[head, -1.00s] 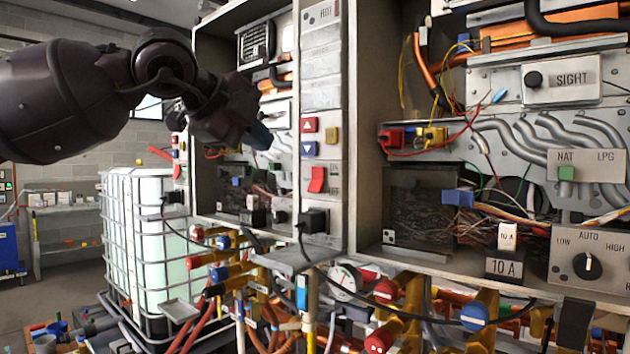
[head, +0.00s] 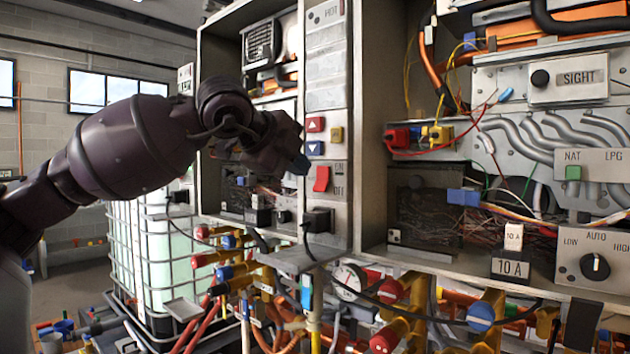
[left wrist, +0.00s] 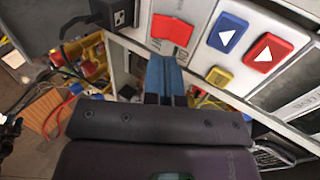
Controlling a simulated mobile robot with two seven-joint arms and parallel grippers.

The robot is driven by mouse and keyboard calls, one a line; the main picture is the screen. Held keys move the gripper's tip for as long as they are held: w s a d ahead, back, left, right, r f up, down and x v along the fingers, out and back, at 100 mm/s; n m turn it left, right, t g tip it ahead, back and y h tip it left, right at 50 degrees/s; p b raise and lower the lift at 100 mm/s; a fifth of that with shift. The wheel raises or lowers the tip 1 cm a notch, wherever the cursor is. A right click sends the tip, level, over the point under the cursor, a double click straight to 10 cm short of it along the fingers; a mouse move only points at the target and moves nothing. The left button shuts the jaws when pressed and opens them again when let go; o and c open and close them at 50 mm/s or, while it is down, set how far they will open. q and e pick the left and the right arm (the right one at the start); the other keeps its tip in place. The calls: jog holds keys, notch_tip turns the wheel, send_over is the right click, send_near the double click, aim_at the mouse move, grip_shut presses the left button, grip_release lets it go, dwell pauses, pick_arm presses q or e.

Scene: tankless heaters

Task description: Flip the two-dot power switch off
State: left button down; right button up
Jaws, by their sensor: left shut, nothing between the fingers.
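The red power switch (head: 321,178) is a rocker on the narrow grey panel of the left heater unit, with faint ON/OFF lettering beside it. It also shows at the top of the left wrist view (left wrist: 171,30). My left gripper (head: 300,165) is shut and empty, its blue fingertips just left of and slightly above the switch in the head view. In the left wrist view the shut blue fingers (left wrist: 165,74) point at the switch; I cannot tell whether they touch it. My right gripper is not in view.
Above the switch are a red up button (head: 315,124), a blue down button (head: 315,148) and a yellow button (head: 336,134). A black plug (head: 318,220) with a cable sits below. Pipes and valves crowd the space under the cabinet. A caged white tank (head: 150,250) stands behind left.

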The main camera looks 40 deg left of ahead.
aim_at(323, 186)
pick_arm(q)
jog(key=x, duration=0.5)
jog(key=shift+w+f, duration=0.1)
jog(key=shift+w, duration=0.1)
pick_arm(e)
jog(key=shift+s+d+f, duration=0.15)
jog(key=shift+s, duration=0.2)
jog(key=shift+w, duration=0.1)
